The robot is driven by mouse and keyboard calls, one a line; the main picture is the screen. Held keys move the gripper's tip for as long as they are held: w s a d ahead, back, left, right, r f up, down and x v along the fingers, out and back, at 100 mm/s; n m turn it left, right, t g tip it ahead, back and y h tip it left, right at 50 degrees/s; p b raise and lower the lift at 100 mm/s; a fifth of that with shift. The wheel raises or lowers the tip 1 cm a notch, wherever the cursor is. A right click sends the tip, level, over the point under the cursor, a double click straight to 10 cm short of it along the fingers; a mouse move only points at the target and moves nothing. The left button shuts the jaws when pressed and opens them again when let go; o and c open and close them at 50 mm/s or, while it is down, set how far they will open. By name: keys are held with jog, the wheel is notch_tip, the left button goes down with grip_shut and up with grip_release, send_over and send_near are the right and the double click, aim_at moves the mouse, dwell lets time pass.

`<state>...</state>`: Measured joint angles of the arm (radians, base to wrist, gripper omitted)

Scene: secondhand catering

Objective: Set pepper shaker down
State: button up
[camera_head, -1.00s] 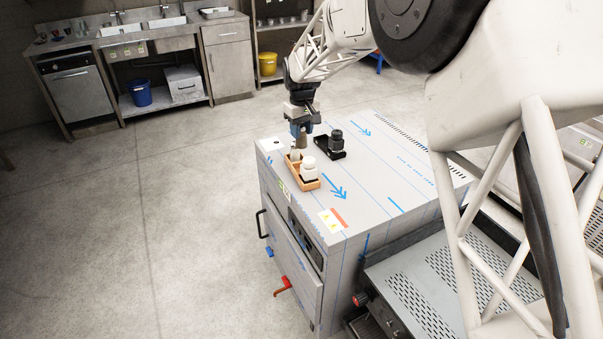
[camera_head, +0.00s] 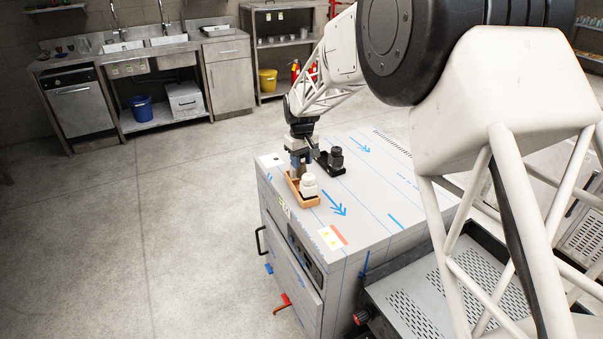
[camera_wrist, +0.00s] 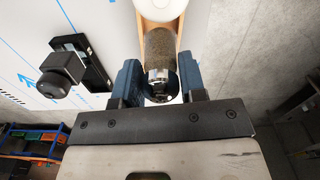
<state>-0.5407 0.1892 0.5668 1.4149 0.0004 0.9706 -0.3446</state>
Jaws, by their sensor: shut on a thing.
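The pepper shaker (camera_wrist: 160,48), with a speckled brown body and a shiny metal cap, is between my gripper's blue fingers (camera_wrist: 159,82) in the wrist view. My gripper (camera_head: 299,160) is shut on it, pointing down over the back end of the orange-brown wooden tray (camera_head: 306,202). In the wrist view, the walls of the wooden tray (camera_wrist: 139,28) run either side of the shaker. I cannot tell whether its base touches the tray floor. A white container (camera_head: 309,187) stands in the tray's front part; its round top (camera_wrist: 160,7) shows beyond the shaker.
A black tray (camera_head: 325,165) holding a black grinder-like item (camera_head: 336,156) is close on the gripper's right. Both sit on the film-covered steel cabinet top (camera_head: 375,190). Its left edge is near the wooden tray. The top is clear toward the front right.

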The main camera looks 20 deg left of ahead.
aim_at(301, 172)
jog(key=shift+f, duration=2.5)
jog(key=shift+f, duration=0.15)
jog(key=o, duration=1)
jog(key=shift+r, duration=6.15)
